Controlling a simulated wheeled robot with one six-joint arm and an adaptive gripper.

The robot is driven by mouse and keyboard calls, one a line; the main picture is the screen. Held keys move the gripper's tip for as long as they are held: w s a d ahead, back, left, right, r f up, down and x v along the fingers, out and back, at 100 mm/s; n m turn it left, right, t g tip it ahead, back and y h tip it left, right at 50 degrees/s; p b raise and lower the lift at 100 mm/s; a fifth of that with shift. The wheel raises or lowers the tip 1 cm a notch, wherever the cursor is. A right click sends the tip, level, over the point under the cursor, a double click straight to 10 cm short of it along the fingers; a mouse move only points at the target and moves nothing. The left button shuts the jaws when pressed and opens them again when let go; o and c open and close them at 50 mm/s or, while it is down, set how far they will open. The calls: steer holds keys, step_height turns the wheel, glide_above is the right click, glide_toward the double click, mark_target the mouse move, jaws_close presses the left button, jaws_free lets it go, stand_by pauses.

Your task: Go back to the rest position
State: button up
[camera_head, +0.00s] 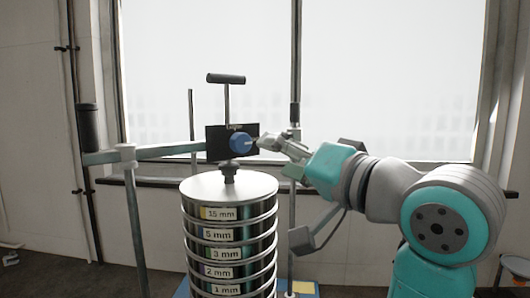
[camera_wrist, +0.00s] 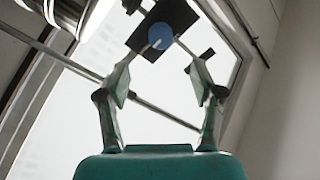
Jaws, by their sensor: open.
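My gripper (camera_head: 262,143) is at the right side of the blue knob (camera_head: 240,143) on the black control box of the sieve shaker. In the wrist view my gripper (camera_wrist: 160,68) has its two fingers spread apart, with the blue knob (camera_wrist: 161,36) beyond the fingertips and nothing held between them. Whether a fingertip touches the knob, I cannot tell. My arm reaches in from the right in the head view.
A sieve stack (camera_head: 229,240) with labels such as 15 mm and 5 mm stands below the box. A T-handle (camera_head: 226,79) rises above it. A horizontal bar (camera_head: 165,150) and upright posts (camera_head: 137,220) frame the shaker. A bright window (camera_head: 400,70) lies behind.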

steer(key=shift+s+d, duration=0.45)
steer(key=shift+s, duration=0.05)
steer(key=shift+f, duration=0.1)
steer(key=w+d+f+m+t+h, duration=0.1)
steer(key=d+f+h, duration=0.1)
steer(key=f, duration=0.8)
steer(key=w+d+f+m+t+h, duration=0.1)
steer(key=d+f+m, duration=0.15)
steer(key=f, duration=0.85)
steer(key=w+d+f+m+t+h, duration=0.1)
steer(key=d+f+h, duration=0.15)
steer(key=f, duration=0.75)
steer(key=s+d+f+h, duration=0.2)
steer(key=s+d+f, duration=0.1)
steer(key=s+f, duration=0.4)
steer(key=s+d+f+h, duration=0.1)
steer(key=s+d+f, duration=0.2)
steer(key=s+f, duration=0.5)
steer(key=s+d+f+n+h, duration=0.1)
steer(key=s+d+f+h, duration=0.1)
steer(key=s+f, duration=0.5)
steer(key=shift+s+d+f+g+h, duration=0.35)
steer(key=shift+d+f, duration=0.25)
steer(key=shift+f, duration=0.2)
steer(key=s+d+n+g+h, duration=0.1)
steer(key=s+n, duration=0.3)
steer(key=s, duration=1.7)
steer(key=shift+s+d+f, duration=0.2)
steer(key=shift+d+f, duration=0.05)
steer(key=shift+d, duration=0.35)
